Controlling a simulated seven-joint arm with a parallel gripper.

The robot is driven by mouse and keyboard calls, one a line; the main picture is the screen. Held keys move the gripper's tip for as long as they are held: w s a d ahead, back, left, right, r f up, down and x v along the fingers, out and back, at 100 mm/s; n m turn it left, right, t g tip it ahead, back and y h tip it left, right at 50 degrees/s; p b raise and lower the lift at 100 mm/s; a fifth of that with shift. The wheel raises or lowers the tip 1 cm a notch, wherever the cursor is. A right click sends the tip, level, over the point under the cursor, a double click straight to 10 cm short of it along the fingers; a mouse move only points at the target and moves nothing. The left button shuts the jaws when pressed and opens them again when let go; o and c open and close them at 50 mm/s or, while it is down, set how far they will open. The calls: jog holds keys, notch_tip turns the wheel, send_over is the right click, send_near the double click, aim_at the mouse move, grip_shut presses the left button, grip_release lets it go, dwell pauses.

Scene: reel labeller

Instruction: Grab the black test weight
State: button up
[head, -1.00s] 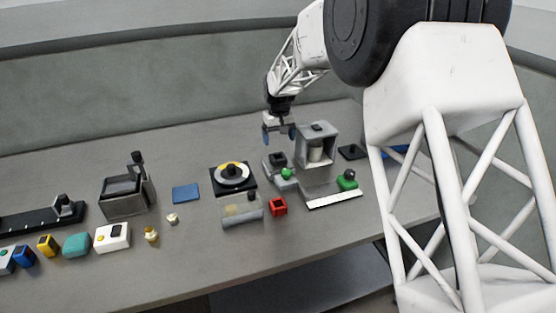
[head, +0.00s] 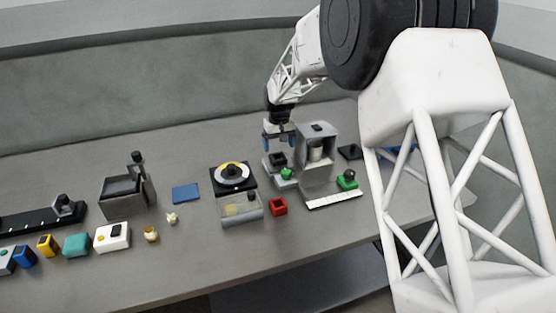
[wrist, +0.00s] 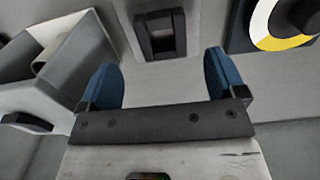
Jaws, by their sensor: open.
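My gripper (head: 279,146) is open and empty, pointing down just above a grey device with a green button. A small dark block (head: 278,160) sits on that device, just below the fingertips. It looks like the black test weight, though it is small in the head view.
A grey open-fronted housing (head: 318,166) stands close to the right of my gripper. A black turntable with a yellow and white disc (head: 233,170) is to the left. A red cup (head: 278,207) and a clear box (head: 240,212) are in front. Bare table lies behind.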

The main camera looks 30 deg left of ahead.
aim_at(278, 154)
jog(key=shift+s+f, duration=0.15)
jog(key=shift+f, duration=2.4)
jog(key=shift+c, duration=0.4)
jog(key=c, duration=1.1)
jog(key=shift+a+r, duration=0.1)
jog(key=shift+r, duration=0.1)
jog(key=shift+r, duration=0.55)
notch_tip(278, 154, up, 2)
jog(key=shift+r, duration=0.1)
jog(key=s+d, duration=0.3)
jog(key=s, duration=0.1)
jog(key=s+d+r, duration=0.1)
jog(key=s+d, duration=0.2)
jog(key=s, duration=0.1)
jog(key=s+d, duration=0.3)
jog(key=s, duration=0.1)
jog(key=shift+s+d+r, duration=0.2)
jog(key=shift+s+d, duration=0.15)
jog(key=shift+d, duration=0.05)
